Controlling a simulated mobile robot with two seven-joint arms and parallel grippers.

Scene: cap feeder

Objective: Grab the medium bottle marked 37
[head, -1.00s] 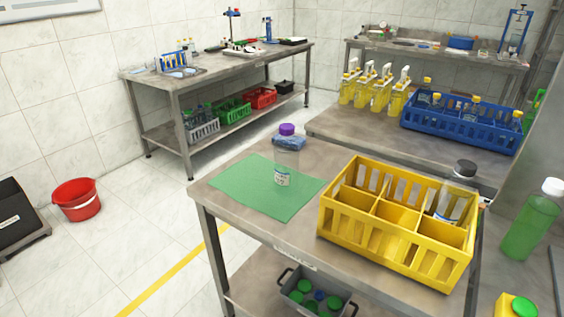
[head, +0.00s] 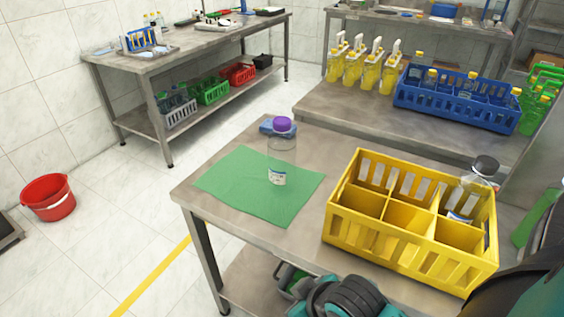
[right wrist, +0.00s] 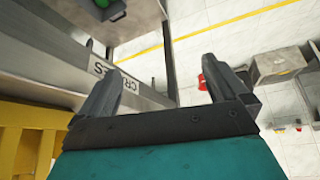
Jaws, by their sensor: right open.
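A second clear bottle with a dark cap (head: 486,166) stands in the back right compartment of the yellow crate (head: 408,245). Its label is partly hidden and I cannot read a 37 on either bottle. My right gripper (right wrist: 165,88) is open and empty in the right wrist view, near the table's front edge.
The crate's other compartments look empty. A blue crate (head: 455,112) with several bottles and yellow pump bottles (head: 365,75) stand on the rear table. A red bucket (head: 48,198) is on the floor.

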